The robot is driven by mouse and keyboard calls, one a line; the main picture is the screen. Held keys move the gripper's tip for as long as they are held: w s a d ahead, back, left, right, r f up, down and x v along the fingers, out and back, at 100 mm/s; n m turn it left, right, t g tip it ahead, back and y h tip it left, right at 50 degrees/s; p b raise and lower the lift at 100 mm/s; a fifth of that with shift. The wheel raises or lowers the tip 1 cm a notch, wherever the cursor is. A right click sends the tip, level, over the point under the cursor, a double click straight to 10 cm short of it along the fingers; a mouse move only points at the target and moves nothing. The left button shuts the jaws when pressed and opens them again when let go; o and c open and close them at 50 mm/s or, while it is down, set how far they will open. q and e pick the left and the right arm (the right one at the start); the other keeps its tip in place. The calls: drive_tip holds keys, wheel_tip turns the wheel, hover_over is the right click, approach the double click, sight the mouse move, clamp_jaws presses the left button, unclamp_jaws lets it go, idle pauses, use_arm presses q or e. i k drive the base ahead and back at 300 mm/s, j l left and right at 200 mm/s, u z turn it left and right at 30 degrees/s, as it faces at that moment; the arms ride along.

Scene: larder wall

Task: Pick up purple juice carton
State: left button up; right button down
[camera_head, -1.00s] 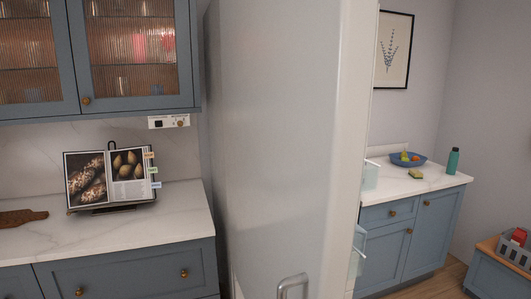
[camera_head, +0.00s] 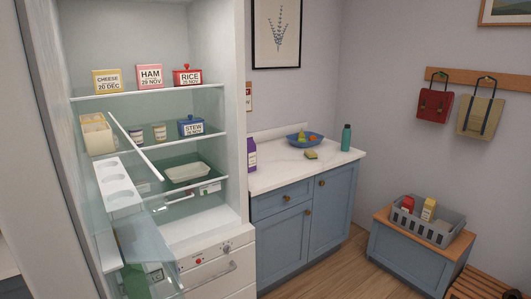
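A purple carton (camera_head: 251,155) with a white label stands upright at the left end of the white counter (camera_head: 273,178), close beside the fridge's right side wall. Its left part is hidden by the fridge edge. Neither of my grippers shows in the head view.
The fridge (camera_head: 160,150) stands open at the left, holding boxes, jars and a tray; its door (camera_head: 45,130) is swung toward me. A blue fruit bowl (camera_head: 305,139), a sponge (camera_head: 311,155) and a teal bottle (camera_head: 346,138) are on the counter. A grey crate (camera_head: 433,222) sits on a low bench at right.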

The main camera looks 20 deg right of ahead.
sight(251, 144)
drive_tip(key=i+l, duration=0.1)
drive_tip(key=l, duration=0.3)
drive_tip(key=i+l, duration=0.15)
drive_tip(key=l, duration=0.3)
drive_tip(key=i+l, duration=0.1)
drive_tip(key=l, duration=0.3)
drive_tip(key=i+l, duration=0.1)
drive_tip(key=l, duration=0.35)
drive_tip(key=i+l, duration=0.15)
drive_tip(key=l, duration=0.25)
drive_tip(key=i+l, duration=0.25)
drive_tip(key=i+l+u, duration=0.15)
drive_tip(key=l, duration=0.25)
drive_tip(key=i+l, duration=0.25)
drive_tip(key=i+l+u, duration=0.1)
drive_tip(key=l, duration=0.3)
drive_tip(key=i+l, duration=0.3)
drive_tip(key=l+u, duration=0.05)
